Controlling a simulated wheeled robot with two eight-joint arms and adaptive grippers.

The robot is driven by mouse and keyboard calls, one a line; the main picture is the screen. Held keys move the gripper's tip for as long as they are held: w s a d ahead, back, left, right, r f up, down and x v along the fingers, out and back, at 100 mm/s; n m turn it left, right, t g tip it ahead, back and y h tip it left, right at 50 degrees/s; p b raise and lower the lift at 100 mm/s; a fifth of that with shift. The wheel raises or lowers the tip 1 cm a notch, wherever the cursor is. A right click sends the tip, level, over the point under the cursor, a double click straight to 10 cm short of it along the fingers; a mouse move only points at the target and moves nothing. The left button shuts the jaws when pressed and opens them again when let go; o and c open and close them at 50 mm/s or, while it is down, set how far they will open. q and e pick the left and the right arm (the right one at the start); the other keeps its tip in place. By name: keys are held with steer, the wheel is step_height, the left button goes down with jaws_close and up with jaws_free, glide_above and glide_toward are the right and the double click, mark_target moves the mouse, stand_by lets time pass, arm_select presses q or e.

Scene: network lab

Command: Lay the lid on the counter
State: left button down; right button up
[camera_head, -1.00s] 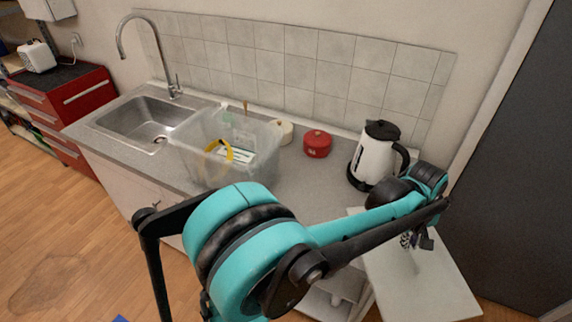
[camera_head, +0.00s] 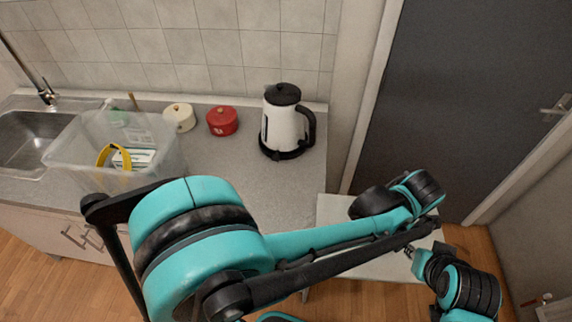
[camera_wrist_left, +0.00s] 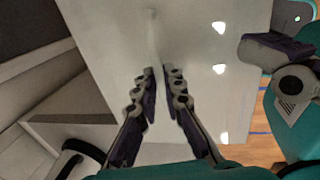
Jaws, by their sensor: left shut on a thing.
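The lid looks to be the flat pale panel (camera_head: 345,207) under my left forearm, just off the counter's right end. In the left wrist view the panel (camera_wrist_left: 110,50) is glossy, with bright reflections, and fills the area beyond the fingertips. My left gripper (camera_head: 408,249) is shut on it; its two fingers (camera_wrist_left: 162,78) show with a narrow gap between them. The exact grip is hard to see. The grey counter (camera_head: 240,170) lies to the left. Part of my right arm shows at lower right in the head view; its fingers cannot be made out.
On the counter stand a white kettle (camera_head: 284,125), a red pot (camera_head: 222,121), a cream pot (camera_head: 180,117) and an open clear box (camera_head: 80,155) with items inside. The sink (camera_head: 25,140) is at far left. Bare counter lies before the pots and kettle. A dark door (camera_head: 470,110) stands right.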

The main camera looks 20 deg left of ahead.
arm_select(q)
steer(key=w+a, duration=0.1)
steer(key=a, duration=1.1)
steer(key=w+a, duration=0.1)
steer(key=a, duration=1.1)
steer(key=w+a, duration=0.1)
steer(key=a, duration=1.4)
steer(key=shift+a+f, duration=0.3)
steer(key=shift+a, duration=0.05)
steer(key=shift+w, duration=0.1)
steer(key=shift+d, duration=0.1)
steer(key=shift+b, duration=0.3)
steer(key=c, duration=1.6)
jaws_free()
steer(key=shift+f, duration=0.1)
steer(key=shift+c, duration=0.2)
